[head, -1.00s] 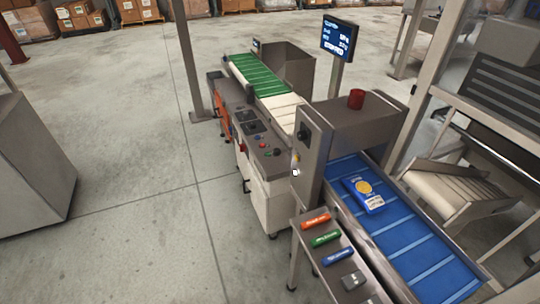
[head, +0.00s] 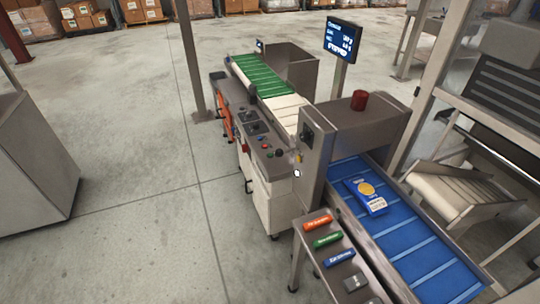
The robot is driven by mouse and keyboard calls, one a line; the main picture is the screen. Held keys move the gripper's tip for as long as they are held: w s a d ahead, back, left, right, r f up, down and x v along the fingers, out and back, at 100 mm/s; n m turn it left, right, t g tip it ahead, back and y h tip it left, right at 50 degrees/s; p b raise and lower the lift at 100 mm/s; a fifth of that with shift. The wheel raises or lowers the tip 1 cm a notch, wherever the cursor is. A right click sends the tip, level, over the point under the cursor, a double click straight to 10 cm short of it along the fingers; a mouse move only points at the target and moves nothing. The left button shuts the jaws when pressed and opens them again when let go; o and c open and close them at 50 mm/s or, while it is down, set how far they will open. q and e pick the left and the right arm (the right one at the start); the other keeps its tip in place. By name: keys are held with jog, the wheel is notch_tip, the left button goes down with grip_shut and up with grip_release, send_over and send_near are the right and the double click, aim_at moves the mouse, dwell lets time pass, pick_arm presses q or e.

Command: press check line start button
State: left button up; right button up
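The check line has a grey control panel (head: 256,135) along its left side, with several small buttons and dark square plates. A small green button (head: 265,146) and a red button (head: 270,155) sit near the panel's front end. The labels are too small to read. The monitor (head: 342,39) on a post behind the line shows a highlighted word that looks like "STOPPED". A blue and yellow pack (head: 366,195) lies on the blue infeed belt (head: 412,243), in front of the grey tunnel (head: 357,128). Neither of my grippers is in view.
A red beacon (head: 359,100) tops the tunnel. A grey cabinet (head: 35,160) stands at left. The floor (head: 150,210) between cabinet and line is clear.

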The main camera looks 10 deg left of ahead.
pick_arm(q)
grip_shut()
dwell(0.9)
